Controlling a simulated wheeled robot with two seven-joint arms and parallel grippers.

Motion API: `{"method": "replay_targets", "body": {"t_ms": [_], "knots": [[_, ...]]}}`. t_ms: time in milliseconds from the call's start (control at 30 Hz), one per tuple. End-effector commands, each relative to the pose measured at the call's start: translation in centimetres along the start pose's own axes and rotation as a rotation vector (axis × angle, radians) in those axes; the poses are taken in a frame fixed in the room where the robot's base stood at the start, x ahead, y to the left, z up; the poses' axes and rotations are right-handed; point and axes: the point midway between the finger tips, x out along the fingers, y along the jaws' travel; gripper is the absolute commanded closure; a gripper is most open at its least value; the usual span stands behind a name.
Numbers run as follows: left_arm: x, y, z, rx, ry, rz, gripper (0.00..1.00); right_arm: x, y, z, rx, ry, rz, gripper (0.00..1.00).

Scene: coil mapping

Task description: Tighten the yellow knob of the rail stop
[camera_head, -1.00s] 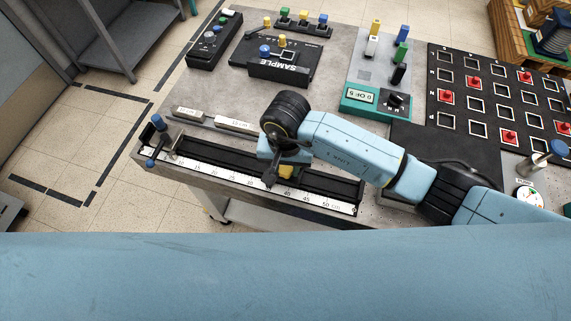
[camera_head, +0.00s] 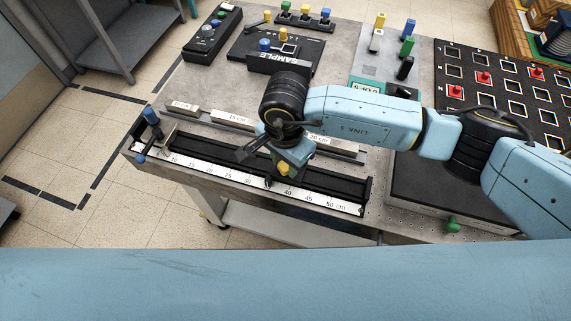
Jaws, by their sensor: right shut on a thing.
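The black rail (camera_head: 330,192) with a white centimetre scale (camera_head: 215,173) lies along the table's front edge. The yellow knob (camera_head: 284,169) of the rail stop sits near the 35 to 40 cm marks. My right gripper (camera_head: 284,165) reaches down over the rail from above and is shut on the yellow knob. The gripper and wrist hide most of the rail stop's body; a small dark part (camera_head: 271,182) shows by the scale. My left gripper is not in view.
A blue-handled clamp (camera_head: 151,115) stands at the rail's left end. Labelled bars (camera_head: 233,118) lie behind the rail. A SAMPLE box (camera_head: 279,62), a switch panel and a black grid board (camera_head: 510,90) with red pieces stand farther back. A green knob (camera_head: 453,224) is at the front right.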

Motion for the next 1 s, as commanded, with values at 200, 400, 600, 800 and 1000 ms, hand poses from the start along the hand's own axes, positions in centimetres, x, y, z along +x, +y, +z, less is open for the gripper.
{"method": "replay_targets", "body": {"t_ms": [200, 400, 600, 800, 1000], "knots": [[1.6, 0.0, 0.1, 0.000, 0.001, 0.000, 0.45, 0.2, -0.2, -0.1, 0.204, 0.003, -0.003, 0.90], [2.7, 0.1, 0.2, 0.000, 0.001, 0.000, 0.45, 0.2, -0.2, -0.1, 0.394, 0.002, -0.003, 0.90], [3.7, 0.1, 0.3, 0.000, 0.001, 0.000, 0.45, 0.1, -0.4, -0.1, 0.584, 0.002, -0.003, 0.90], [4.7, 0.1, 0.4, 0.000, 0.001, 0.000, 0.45, 0.1, -0.5, -0.2, 0.774, 0.001, -0.004, 0.90], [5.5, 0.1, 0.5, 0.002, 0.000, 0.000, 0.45, 0.1, -0.5, -0.2, 0.951, 0.000, -0.003, 0.90]]}}
